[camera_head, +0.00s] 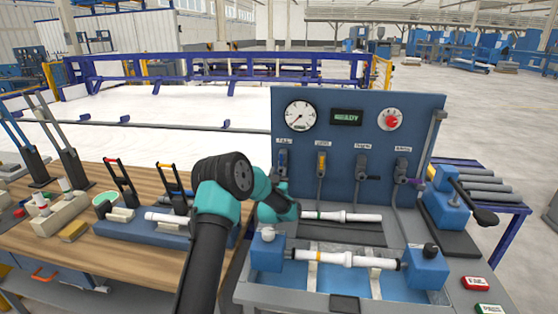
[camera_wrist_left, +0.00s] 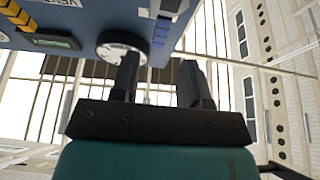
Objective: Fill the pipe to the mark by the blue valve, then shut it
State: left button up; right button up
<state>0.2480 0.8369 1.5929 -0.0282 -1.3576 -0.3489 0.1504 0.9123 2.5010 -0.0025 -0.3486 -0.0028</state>
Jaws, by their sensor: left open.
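The blue valve (camera_head: 283,157) is the leftmost of several valves on the upright blue panel (camera_head: 345,142). My left arm comes up from the bottom of the head view, and its gripper (camera_head: 281,187) is just below that valve, partly hidden by my wrist. In the left wrist view the gripper (camera_wrist_left: 158,82) is open, with nothing between its fingers. A white pipe (camera_head: 336,258) with a yellowish band lies level between two blue end blocks (camera_head: 267,251) (camera_head: 427,267). The water level in it cannot be made out. My right gripper is not in view.
The panel carries a round gauge (camera_head: 300,115), a green display (camera_head: 346,117) and a red knob (camera_head: 390,120). Another white pipe (camera_head: 342,216) lies behind the clamped one. A wooden bench (camera_head: 135,262) with tools stands left. Red (camera_head: 475,283) and green (camera_head: 488,309) buttons are front right.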

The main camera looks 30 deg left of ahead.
aim_at(281, 160)
pick_arm(q)
jog(key=shift+w, duration=0.1)
jog(key=shift+x, duration=3.65)
grip_shut()
